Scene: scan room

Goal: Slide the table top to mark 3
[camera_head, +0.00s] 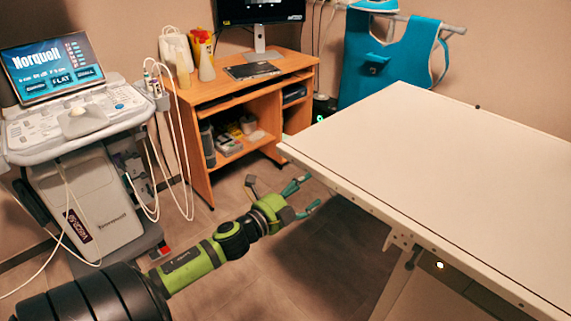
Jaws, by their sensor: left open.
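The table top (440,150) is a wide, pale, flat slab on the right, with a dark line along its near side. Its left corner points toward the desk. My left gripper (309,194) is green and dark with teal fingertips. It is open and empty, just left of and below the table's near side edge, and it looks apart from the edge. A small dark knob (477,106) shows at the far edge. I cannot make out any numbered marks. My right gripper is not in view.
An ultrasound machine (80,120) with a lit screen stands at the left, its cables hanging. A wooden desk (240,85) with a monitor stands at the back. Blue aprons (385,60) hang on a wall rail. Floor (290,265) is clear around my left arm.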

